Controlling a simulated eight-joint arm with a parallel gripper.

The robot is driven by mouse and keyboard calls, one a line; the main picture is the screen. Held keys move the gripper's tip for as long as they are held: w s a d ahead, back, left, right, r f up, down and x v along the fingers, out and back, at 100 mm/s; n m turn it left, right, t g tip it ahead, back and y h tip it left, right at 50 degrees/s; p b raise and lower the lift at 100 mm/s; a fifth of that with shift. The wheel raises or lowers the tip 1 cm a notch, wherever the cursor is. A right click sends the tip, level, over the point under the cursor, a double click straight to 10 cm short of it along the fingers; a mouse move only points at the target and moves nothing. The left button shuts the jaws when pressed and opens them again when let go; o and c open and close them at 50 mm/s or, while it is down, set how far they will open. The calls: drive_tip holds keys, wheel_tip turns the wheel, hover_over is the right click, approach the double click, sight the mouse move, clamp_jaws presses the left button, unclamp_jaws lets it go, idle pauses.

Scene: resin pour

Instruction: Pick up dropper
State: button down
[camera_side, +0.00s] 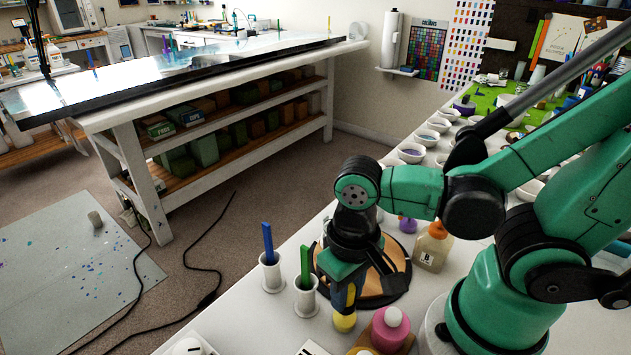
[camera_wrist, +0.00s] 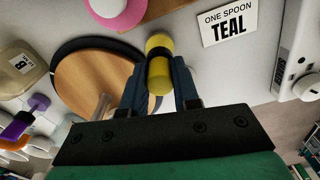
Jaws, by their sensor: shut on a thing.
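My gripper (camera_side: 345,298) points down over the white table and is closed on a yellow cylindrical piece with a darker middle band, seemingly the dropper (camera_side: 344,322). In the wrist view the dropper (camera_wrist: 158,43) lies between the two blue fingers (camera_wrist: 160,88). Its yellow ends show, and the fingers hide part of its sides. No narrow tip is visible. I cannot tell whether it touches the table.
A round wooden board with a black rim (camera_side: 399,252) is right beside the gripper. White cups with a blue stick (camera_side: 272,272) and a green stick (camera_side: 306,293) stand left. A pink bottle (camera_side: 390,328) and bottle B (camera_side: 433,247) are close right. A "TEAL" card (camera_wrist: 227,22) lies nearby.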

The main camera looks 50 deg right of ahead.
wheel_tip(320, 180, up, 20)
idle(0.7)
drive_tip(key=shift+f, duration=0.1)
drive_tip(key=c, duration=1.2)
unclamp_jaws()
drive_tip(key=c, duration=0.3)
drive_tip(key=w+d+f+m, duration=0.9)
drive_tip(key=d+f, duration=0.1)
drive_tip(key=f, duration=0.2)
drive_tip(key=shift+d, duration=0.35)
